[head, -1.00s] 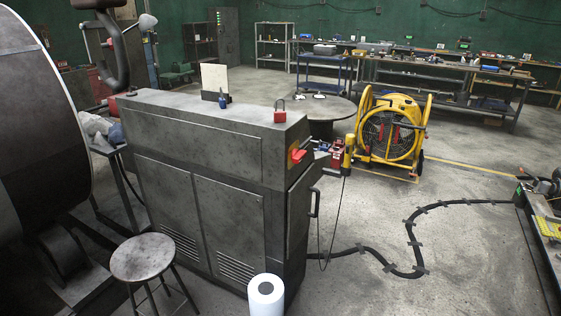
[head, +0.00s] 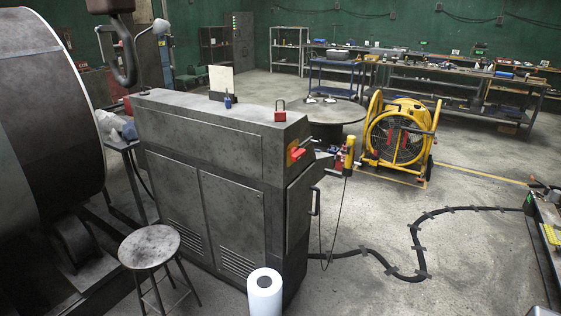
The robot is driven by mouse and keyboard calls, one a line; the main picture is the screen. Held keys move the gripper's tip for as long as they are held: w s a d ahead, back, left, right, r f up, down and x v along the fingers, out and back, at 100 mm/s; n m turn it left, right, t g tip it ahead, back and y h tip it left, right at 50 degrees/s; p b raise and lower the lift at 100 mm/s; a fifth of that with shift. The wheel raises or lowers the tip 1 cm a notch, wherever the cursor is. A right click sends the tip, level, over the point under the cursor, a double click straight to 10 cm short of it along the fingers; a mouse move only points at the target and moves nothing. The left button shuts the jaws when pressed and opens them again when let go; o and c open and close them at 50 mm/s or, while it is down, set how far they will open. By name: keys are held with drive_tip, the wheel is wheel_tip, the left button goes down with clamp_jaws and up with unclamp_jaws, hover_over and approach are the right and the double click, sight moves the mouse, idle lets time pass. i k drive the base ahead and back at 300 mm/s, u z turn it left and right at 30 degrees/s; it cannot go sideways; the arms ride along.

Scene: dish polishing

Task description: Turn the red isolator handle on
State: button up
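The red isolator handle (head: 297,153) sits on a yellow plate at the upper right end of the grey metal cabinet (head: 230,215). The handle looks roughly sideways and slightly tilted; its exact switch position is too small to read. A red padlock (head: 280,115) stands on the cabinet top near that end, apart from the handle. My gripper is not in view, and nothing touches the handle.
A round stool (head: 149,247) and a white cylinder (head: 265,293) stand before the cabinet. A yellow fan (head: 398,135) stands behind at right. A black cable (head: 385,267) crosses the otherwise open floor at right. A large dark drum (head: 50,110) fills the left.

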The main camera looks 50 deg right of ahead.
sight(296, 154)
drive_tip(key=u, duration=0.2)
drive_tip(key=k, duration=1.15)
drive_tip(key=z, duration=0.65)
drive_tip(key=i, duration=1.05)
drive_tip(key=u, duration=0.2)
